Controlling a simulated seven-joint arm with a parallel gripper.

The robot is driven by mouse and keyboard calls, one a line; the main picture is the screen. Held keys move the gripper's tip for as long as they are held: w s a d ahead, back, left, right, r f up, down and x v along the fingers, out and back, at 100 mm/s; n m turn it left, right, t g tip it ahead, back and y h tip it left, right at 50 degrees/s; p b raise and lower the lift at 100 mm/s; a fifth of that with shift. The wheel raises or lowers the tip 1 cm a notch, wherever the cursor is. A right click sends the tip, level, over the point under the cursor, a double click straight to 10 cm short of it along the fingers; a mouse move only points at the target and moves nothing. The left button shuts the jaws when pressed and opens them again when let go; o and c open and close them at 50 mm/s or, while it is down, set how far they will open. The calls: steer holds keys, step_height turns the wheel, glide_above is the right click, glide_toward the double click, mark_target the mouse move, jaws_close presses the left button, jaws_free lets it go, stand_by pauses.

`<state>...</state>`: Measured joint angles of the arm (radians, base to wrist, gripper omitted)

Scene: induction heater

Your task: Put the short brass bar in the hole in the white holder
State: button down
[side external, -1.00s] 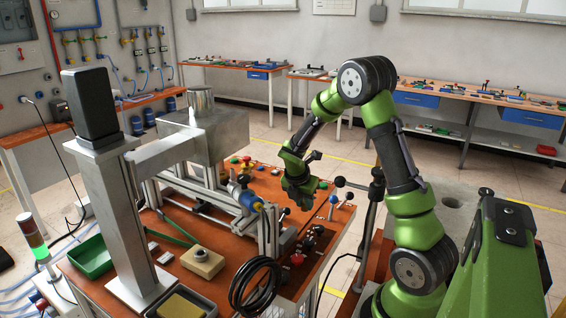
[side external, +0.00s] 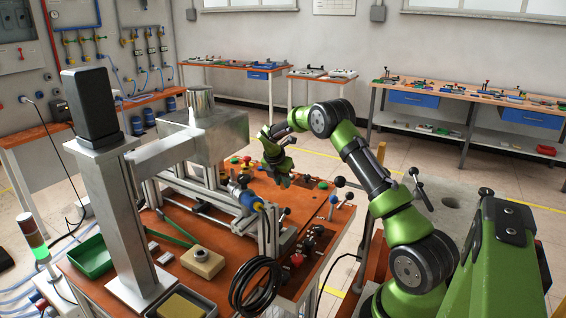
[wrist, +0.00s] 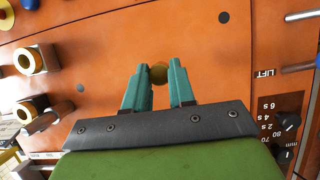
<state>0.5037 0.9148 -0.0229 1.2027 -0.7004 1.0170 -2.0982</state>
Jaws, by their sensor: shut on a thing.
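My gripper (wrist: 159,82) is shut on the short brass bar (wrist: 158,72) in the wrist view. The bar shows as a small round brass end between the teal fingertips; the rest of it is hidden. In the side view my gripper (side external: 283,181) is over the right back part of the orange bench, and the bar cannot be made out there. I cannot tell whether either is the white holder.
The orange bench top (wrist: 105,45) is clear around my fingertips in the wrist view. A black dial panel (wrist: 280,128) is at the right. In the side view, a metal frame with a large box (side external: 222,137) stands left of my gripper, and ball-ended levers (side external: 340,183) stand to its right.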

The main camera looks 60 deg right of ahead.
mark_target(282, 188)
steer(key=shift+f, duration=1.7)
steer(key=shift+f, duration=0.2)
steer(key=c, duration=0.9)
jaws_free()
steer(key=shift+c, duration=0.2)
steer(key=v, duration=0.6)
steer(key=shift+d+r, duration=0.1)
steer(key=shift+r, duration=0.1)
step_height(282, 188, up, 5)
steer(key=shift+r, duration=0.25)
steer(key=shift+o, duration=0.5)
steer(key=shift+r, duration=0.35)
